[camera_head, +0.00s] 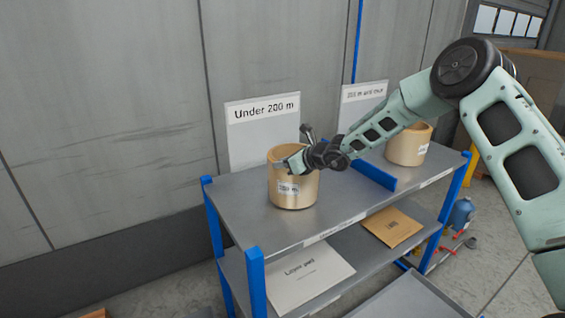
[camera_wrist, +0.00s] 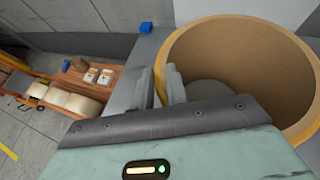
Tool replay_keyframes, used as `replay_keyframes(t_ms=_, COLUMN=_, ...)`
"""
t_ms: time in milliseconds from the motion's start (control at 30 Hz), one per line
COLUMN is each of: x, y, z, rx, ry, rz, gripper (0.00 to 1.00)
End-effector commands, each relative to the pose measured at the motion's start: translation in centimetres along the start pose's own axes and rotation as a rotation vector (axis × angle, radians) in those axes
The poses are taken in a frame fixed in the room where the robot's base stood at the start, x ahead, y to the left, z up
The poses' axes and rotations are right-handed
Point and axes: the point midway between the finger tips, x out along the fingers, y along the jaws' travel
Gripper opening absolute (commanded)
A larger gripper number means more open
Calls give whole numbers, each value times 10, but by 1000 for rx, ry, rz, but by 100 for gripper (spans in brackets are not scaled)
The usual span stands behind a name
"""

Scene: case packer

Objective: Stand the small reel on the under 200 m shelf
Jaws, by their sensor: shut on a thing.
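The small reel (camera_head: 292,193), a tan open cylinder with a white label, is upright over the left section of the grey top shelf (camera_head: 240,200), in front of the "Under 200 m" sign (camera_head: 262,108). Its base looks level with the shelf, but I cannot tell for sure whether it touches. My gripper (camera_head: 294,163) is shut on its rim. In the wrist view the reel (camera_wrist: 235,65) fills the right side, and the gripper fingers (camera_wrist: 170,86) pinch its near left wall, one inside and one outside. The label's number is too small to read surely.
A blue divider (camera_head: 373,176) splits the top shelf. Another tan reel (camera_head: 408,150) stands right of it, partly behind my arm. A white packet (camera_head: 308,275) and a brown one (camera_head: 391,228) lie on the lower shelf. Bare shelf lies left of the held reel.

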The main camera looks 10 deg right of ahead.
Motion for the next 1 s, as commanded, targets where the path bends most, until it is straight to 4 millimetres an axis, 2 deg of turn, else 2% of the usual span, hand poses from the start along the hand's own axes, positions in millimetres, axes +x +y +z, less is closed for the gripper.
replay_keyframes(t_ms=67, x=0, y=0, z=3, rx=-3, ry=-5, rz=0, gripper=0)
replay_keyframes(t_ms=100, x=0, y=0, z=-1, rx=1, ry=1, rz=0, gripper=23)
replay_keyframes(t_ms=167, x=0, y=0, z=-1, rx=1, ry=1, rz=0, gripper=36)
replay_keyframes(t_ms=433, x=0, y=0, z=0, rx=1, ry=1, rz=0, gripper=36)
replay_keyframes(t_ms=567, x=-7, y=-1, z=-1, rx=0, ry=0, rz=-1, gripper=36)
replay_keyframes(t_ms=667, x=-20, y=-1, z=-2, rx=0, ry=-1, rz=-2, gripper=36)
replay_keyframes(t_ms=1000, x=-89, y=-1, z=-3, rx=-1, ry=1, rz=-3, gripper=36)
